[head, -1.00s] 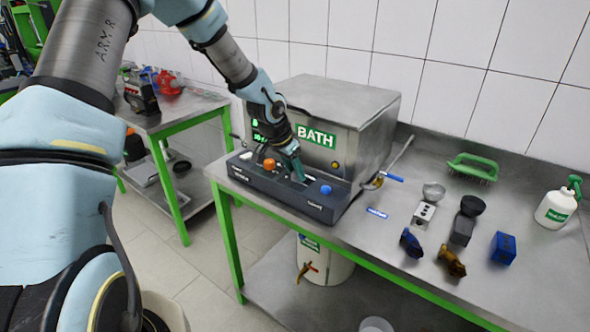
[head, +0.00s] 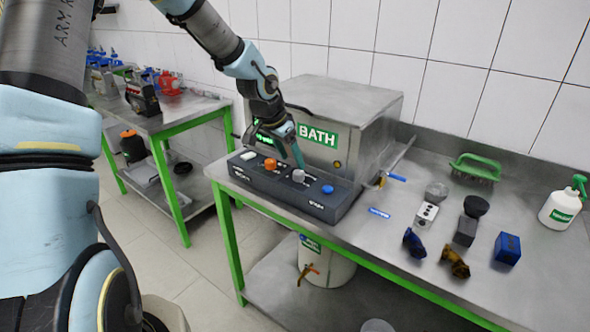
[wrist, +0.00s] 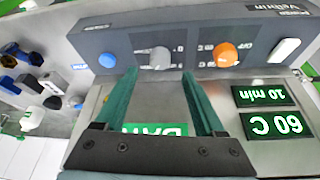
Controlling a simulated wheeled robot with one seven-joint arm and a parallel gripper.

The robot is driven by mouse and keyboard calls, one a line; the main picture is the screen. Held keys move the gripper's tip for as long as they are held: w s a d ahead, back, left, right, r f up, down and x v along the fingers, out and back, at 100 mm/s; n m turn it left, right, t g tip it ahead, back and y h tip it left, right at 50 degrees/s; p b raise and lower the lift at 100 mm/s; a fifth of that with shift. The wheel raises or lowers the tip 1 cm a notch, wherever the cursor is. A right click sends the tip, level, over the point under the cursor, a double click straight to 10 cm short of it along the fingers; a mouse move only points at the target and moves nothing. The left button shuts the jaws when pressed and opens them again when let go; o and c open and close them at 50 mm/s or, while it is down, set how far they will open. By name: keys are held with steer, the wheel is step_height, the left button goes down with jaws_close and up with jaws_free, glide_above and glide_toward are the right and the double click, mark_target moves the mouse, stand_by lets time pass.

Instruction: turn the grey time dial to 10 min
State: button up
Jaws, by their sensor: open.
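The grey time dial (head: 298,176) sits on the dark control panel (head: 318,208) in front of the BATH box, between the orange dial (head: 270,164) and the blue button (head: 327,189). The grey dial also shows in the wrist view (wrist: 160,58), which is upside down. My gripper (head: 299,163) is open and empty, with its green fingers just above and behind the grey dial. In the wrist view the fingers are spread below the dial and do not hold it. The time display (wrist: 265,93) reads 10 min, and the display beside it (wrist: 277,124) reads 60 C.
The steel BATH box (head: 350,120) stands right behind the panel. A blue-handled lever (head: 396,177) sticks out on its right. Several small parts, a green brush (head: 476,167) and a white spray bottle (head: 560,208) are on the bench to the right.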

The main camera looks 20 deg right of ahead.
steer(key=v, duration=0.5)
steer(key=shift+r, duration=0.1)
steer(key=s+a+n+y, duration=0.1)
steer(key=s+a+n, duration=0.2)
steer(key=a, duration=0.8)
steer(key=s+a+f+n+y+b, duration=0.1)
steer(key=s+a+n, duration=0.2)
steer(key=a, duration=0.8)
steer(key=s+a+f+n+y+b, duration=0.1)
steer(key=s+a+n+y, duration=0.1)
steer(key=a+n, duration=0.5)
steer(key=s+a, duration=0.1)
steer(key=a, duration=0.3)
steer(key=shift+s, duration=0.4)
